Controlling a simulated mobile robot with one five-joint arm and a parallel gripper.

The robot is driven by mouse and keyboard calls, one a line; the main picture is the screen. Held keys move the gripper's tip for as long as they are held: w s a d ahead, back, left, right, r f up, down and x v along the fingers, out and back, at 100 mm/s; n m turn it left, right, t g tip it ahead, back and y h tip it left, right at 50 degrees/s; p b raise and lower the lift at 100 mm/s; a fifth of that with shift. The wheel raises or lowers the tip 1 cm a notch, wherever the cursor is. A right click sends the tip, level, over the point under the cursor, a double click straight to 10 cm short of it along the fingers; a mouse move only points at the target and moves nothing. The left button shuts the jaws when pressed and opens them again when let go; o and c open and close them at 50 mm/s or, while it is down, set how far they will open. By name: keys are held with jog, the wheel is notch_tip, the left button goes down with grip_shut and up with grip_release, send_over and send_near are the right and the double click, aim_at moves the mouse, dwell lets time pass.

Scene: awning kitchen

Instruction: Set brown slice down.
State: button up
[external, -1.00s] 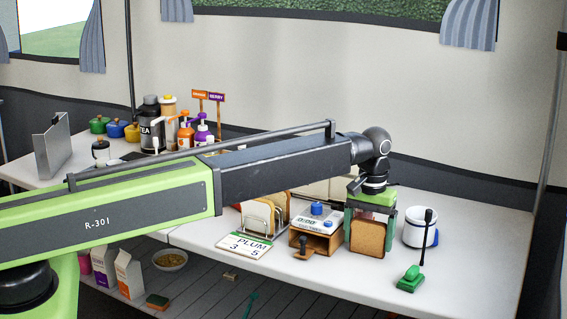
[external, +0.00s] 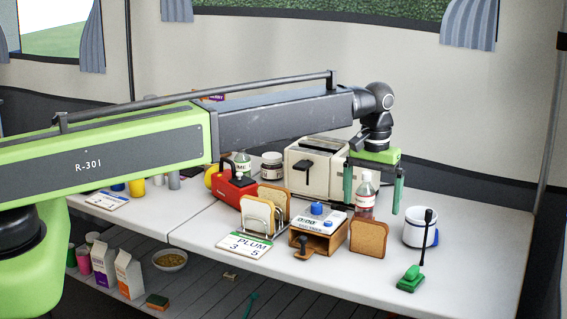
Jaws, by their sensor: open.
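The brown slice (external: 368,239) stands upright on the white table, just right of the wooden box with the timer on it. Its broad face is toward the camera, and I cannot tell whether it leans on anything. My gripper (external: 373,194) is open and empty, raised above and behind the slice, with its green fingers spread apart. The fingers are clear of the slice. A bottle with a red-and-white label (external: 365,198) shows between the fingers; I cannot tell how far behind them it is.
A white pot (external: 419,229) and green brush (external: 410,278) stand to the right. A cream toaster (external: 312,165) is behind.

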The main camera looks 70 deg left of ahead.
notch_tip(320, 180, up, 2)
jog(key=shift+r+p, duration=0.15)
jog(key=shift+p, duration=0.35)
jog(key=shift+s+d, duration=0.1)
jog(key=s+d+m, duration=0.9)
jog(key=s+d, duration=1.3)
jog(key=s, duration=0.2)
jog(key=shift+s+d, duration=0.15)
jog(key=shift+s, duration=0.1)
